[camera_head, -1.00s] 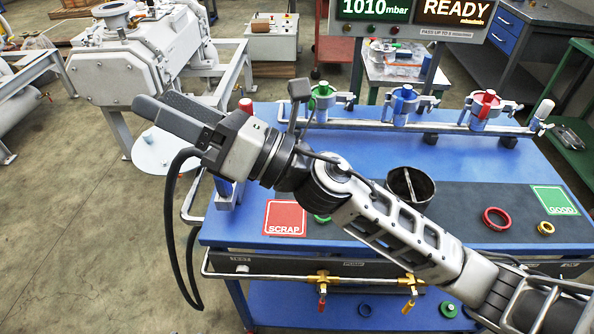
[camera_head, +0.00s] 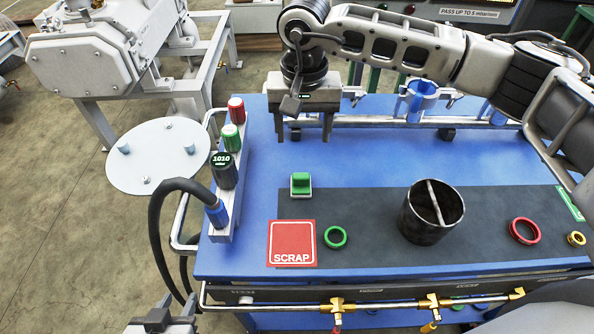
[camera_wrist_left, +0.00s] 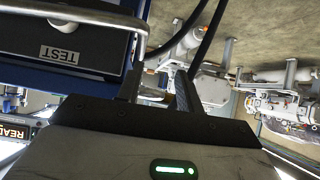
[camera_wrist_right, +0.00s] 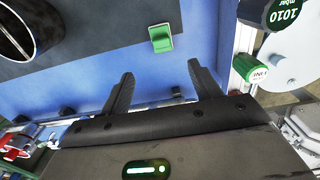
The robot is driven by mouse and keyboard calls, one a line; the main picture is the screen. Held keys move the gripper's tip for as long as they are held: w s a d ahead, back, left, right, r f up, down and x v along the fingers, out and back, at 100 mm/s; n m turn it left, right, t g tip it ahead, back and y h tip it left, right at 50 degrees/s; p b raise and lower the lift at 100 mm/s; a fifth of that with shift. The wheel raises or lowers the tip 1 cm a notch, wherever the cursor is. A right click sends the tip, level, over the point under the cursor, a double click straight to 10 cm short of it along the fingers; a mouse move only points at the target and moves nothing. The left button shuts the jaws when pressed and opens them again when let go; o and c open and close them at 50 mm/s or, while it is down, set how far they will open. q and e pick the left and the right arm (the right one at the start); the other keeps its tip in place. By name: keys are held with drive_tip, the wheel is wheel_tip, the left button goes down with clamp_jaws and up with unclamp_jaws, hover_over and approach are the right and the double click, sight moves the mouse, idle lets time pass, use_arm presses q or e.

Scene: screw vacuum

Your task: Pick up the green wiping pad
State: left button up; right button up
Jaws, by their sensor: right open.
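The green wiping pad (camera_head: 301,184) is a small green block with a pale base. It rests on the blue table (camera_head: 380,158), at the back left edge of the dark mat. My right gripper (camera_head: 304,139) is above and behind the pad, pointing down, open and empty. In the right wrist view, the pad (camera_wrist_right: 161,39) shows beyond the gap between the open fingers (camera_wrist_right: 160,70), apart from them. My left gripper (camera_head: 160,318) is low at the bottom left, beyond the table's front edge. Its fingers (camera_wrist_left: 158,82) stand apart in the left wrist view, with nothing held.
Left of the pad stands a post with a gauge (camera_head: 224,170), knobs and a black hose. On the table are a red SCRAP square (camera_head: 291,243), a green ring (camera_head: 335,237), a dark open cylinder (camera_head: 430,215) and a red ring (camera_head: 524,230). Clamp fixtures line the back rail.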

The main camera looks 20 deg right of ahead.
hover_over(301, 175)
drive_tip(key=f, duration=0.7)
drive_tip(key=shift+s+d+f, duration=0.1)
drive_tip(key=shift+s, duration=0.2)
drive_tip(key=shift+f, duration=0.75)
drive_tip(key=f, duration=0.1)
drive_tip(key=f+b, duration=0.1)
drive_tip(key=f, duration=0.1)
drive_tip(key=f+b, duration=0.1)
drive_tip(key=shift+w+f, duration=0.25)
drive_tip(key=shift+f, duration=0.05)
drive_tip(key=shift+f+b, duration=0.15)
drive_tip(key=shift+b, duration=0.15)
use_arm(q)
drive_tip(key=shift+s+d+f, duration=0.2)
drive_tip(key=shift+s+f, duration=0.05)
drive_tip(key=shift+f, duration=0.2)
drive_tip(key=shift+s+d+f, duration=0.2)
drive_tip(key=shift+s+f, duration=0.05)
drive_tip(key=shift+f, duration=0.15)
drive_tip(key=shift+s, duration=0.1)
use_arm(e)
drive_tip(key=c, duration=1.1)
